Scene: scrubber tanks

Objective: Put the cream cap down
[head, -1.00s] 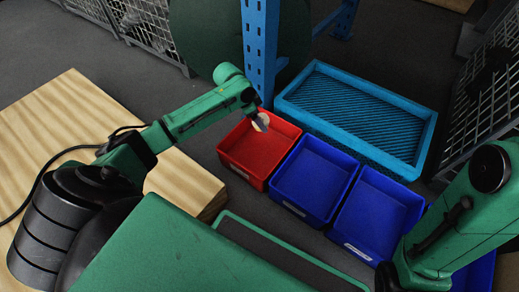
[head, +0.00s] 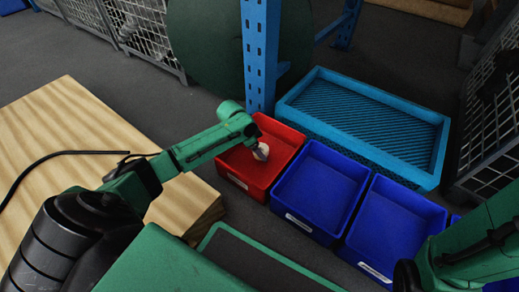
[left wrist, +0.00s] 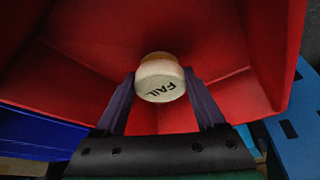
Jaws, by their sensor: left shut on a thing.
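In the head view the cap (head: 262,153) is small at the tip of my left gripper (head: 260,152), over the red bin (head: 243,178). The red bin's walls also surround the cap in the left wrist view (left wrist: 60,75). I cannot tell whether the cap touches the bin floor. My right arm shows at the right, but its gripper is out of view.
Two blue bins (head: 318,188) (head: 395,222) stand in a row right of the red bin. A light-blue ribbed tray (head: 370,120) lies behind them. A blue upright post (head: 260,55) rises behind the red bin. A wooden platform (head: 70,125) is at left.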

